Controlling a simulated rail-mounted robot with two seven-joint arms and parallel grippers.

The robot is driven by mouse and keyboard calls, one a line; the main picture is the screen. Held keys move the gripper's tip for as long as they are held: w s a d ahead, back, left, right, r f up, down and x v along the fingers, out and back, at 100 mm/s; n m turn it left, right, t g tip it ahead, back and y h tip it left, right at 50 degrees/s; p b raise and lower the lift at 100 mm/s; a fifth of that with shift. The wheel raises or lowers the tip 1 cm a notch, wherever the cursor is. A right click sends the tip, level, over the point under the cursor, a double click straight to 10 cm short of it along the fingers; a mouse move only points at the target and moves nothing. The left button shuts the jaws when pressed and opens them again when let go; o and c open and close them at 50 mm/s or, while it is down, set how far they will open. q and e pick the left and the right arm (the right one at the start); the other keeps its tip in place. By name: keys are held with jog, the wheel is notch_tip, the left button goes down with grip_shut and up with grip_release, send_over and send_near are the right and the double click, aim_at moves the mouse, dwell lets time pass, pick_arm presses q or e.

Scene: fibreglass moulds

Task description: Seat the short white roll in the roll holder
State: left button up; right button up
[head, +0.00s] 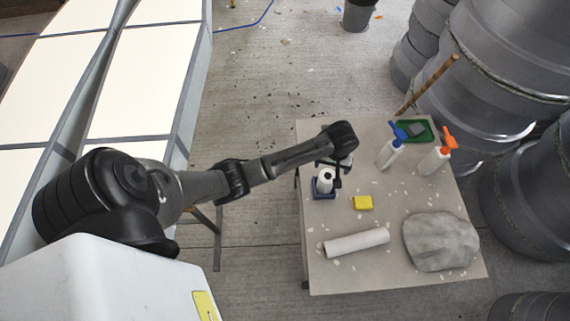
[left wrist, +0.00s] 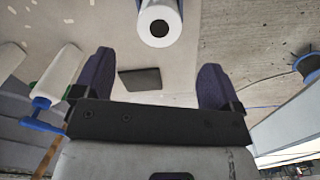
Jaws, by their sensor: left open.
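The short white roll (head: 326,175) stands upright at the table's left edge, its open end facing up. The blue roll holder (head: 322,194) shows around its lower part; how deep the roll sits in it I cannot tell. My left gripper (head: 333,170) is open right by the roll, at its upper right. In the left wrist view the roll's end (left wrist: 160,24) with its dark core shows at the top edge, between the lines of the two spread fingers (left wrist: 155,72), with no finger touching it there. My right gripper is not in view.
A yellow sponge (head: 362,203), a long white roll (head: 356,243) and a grey stone-like lump (head: 440,241) lie on the table (head: 385,285). Blue-topped (head: 390,152) and orange-topped (head: 435,158) spray bottles and a green tray (head: 431,132) stand at the back.

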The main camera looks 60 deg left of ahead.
pick_arm(q)
jog(key=s+d+f+m+t, duration=0.1)
jog(key=s+d+m, duration=0.2)
jog(key=s, duration=0.4)
jog(key=s+d+f+m+t, duration=0.1)
jog(key=s+d+m, duration=0.25)
jog(key=s, duration=0.45)
jog(key=s+d+r+m+t, duration=0.1)
jog(key=s+r+m, duration=0.4)
jog(key=s, duration=0.7)
notch_tip(320, 180, up, 2)
jog(key=shift+s+d+r+t, duration=0.15)
jog(key=shift+d+t, duration=0.15)
jog(key=shift+d, duration=0.35)
notch_tip(320, 180, up, 15)
jog(key=p, duration=1.5)
jog(key=shift+r, duration=0.15)
